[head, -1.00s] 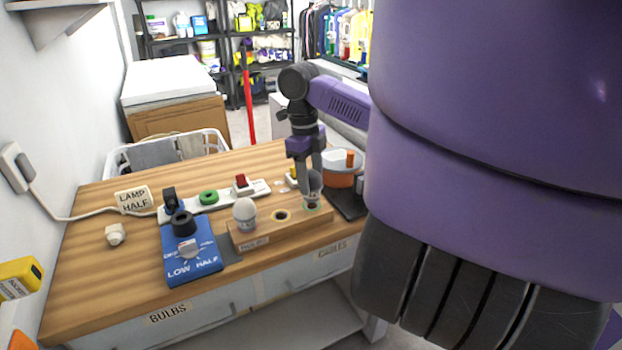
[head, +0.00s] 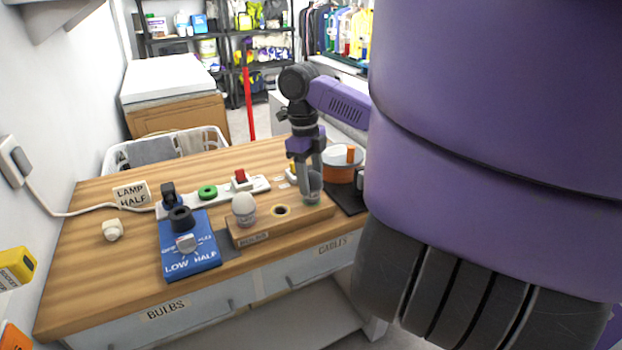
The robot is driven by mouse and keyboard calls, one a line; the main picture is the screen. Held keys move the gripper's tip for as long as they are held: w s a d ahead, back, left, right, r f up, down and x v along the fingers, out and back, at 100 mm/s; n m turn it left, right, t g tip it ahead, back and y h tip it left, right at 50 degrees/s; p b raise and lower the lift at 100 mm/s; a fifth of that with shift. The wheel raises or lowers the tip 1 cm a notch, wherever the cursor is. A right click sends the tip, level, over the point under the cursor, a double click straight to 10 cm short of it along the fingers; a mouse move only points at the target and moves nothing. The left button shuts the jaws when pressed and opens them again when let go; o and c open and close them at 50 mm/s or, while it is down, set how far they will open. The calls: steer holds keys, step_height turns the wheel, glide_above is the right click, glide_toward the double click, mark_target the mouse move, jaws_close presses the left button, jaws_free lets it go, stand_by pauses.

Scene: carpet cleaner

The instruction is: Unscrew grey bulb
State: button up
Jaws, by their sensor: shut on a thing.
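The grey bulb (head: 315,186) is upright at the right end of a wooden block with sockets (head: 264,231). My gripper (head: 311,188) points down from above and is shut on this bulb; the fingers cover part of it. Whether the bulb's base is still in its socket is hard to tell. A white bulb (head: 243,206) stands in the left socket of the block.
A blue box with a dial (head: 190,262) stands left of the block. Behind are a power strip (head: 208,196) and an orange-and-white round object (head: 340,167) on the right. A small white knob-like item (head: 112,230) lies left. The table's front left is clear.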

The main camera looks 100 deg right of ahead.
steer(key=shift+f+b, duration=0.3)
steer(key=shift+f, duration=0.05)
steer(key=o, duration=0.8)
steer(key=shift+c, duration=0.2)
steer(key=shift+r, duration=0.15)
steer(key=r, duration=0.7)
steer(key=shift+w+d+r+p, duration=0.25)
steer(key=shift+w+p, duration=0.1)
steer(key=shift+p, duration=0.05)
